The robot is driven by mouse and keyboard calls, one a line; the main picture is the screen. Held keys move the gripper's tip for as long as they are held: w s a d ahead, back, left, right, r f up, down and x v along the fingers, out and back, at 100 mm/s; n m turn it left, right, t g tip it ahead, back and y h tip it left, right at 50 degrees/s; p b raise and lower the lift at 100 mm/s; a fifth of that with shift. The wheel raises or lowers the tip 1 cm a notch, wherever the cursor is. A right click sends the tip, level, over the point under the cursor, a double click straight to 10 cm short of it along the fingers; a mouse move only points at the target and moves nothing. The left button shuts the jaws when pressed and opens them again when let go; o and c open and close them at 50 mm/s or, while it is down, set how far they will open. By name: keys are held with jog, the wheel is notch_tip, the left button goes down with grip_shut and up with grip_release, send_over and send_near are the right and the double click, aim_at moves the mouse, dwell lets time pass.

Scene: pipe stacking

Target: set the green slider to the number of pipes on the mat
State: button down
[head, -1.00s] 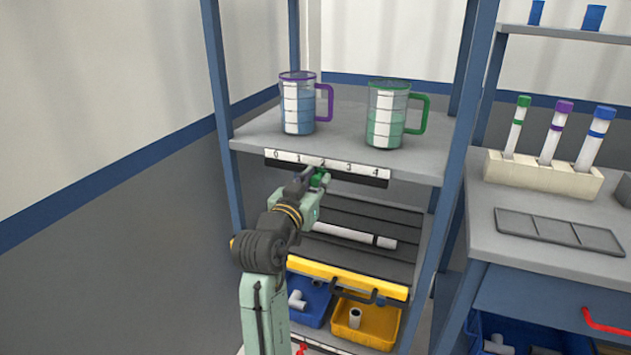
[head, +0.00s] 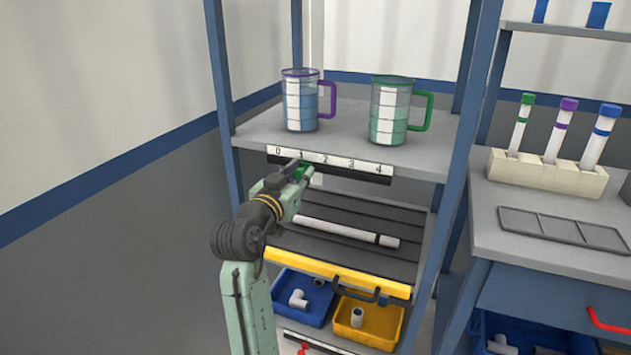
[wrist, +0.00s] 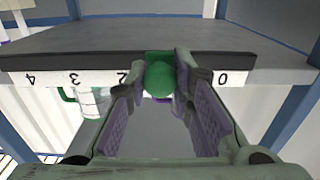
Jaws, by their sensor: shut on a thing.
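The green slider (wrist: 159,78) has a round knob and sits on the black rail under the shelf's white number strip (head: 343,162), marked 0 to 4. My gripper (wrist: 161,85) is shut on the knob, a finger on each side. In the wrist view, the slider stands between 2 and 0 and covers the place of 1. In the head view, it is roughly below the 1. One white pipe (head: 335,229) with a dark band near its right end lies on the dark ribbed mat (head: 390,219). My arm hides the mat's left part.
Two measuring jugs, one purple-handled (head: 300,105) and one green-handled (head: 390,115), stand on the shelf above. Below the mat are a yellow front bar (head: 335,272), a blue bin (head: 303,300) and a yellow bin (head: 370,322) with pipe pieces. Blue posts (head: 222,100) flank the shelf.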

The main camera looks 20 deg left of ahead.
jog(key=shift+a, duration=0.85)
jog(key=c, duration=1.4)
grip_release()
jog(key=shift+o, duration=0.2)
jog(key=s, duration=1.2)
jog(key=shift+a, duration=0.15)
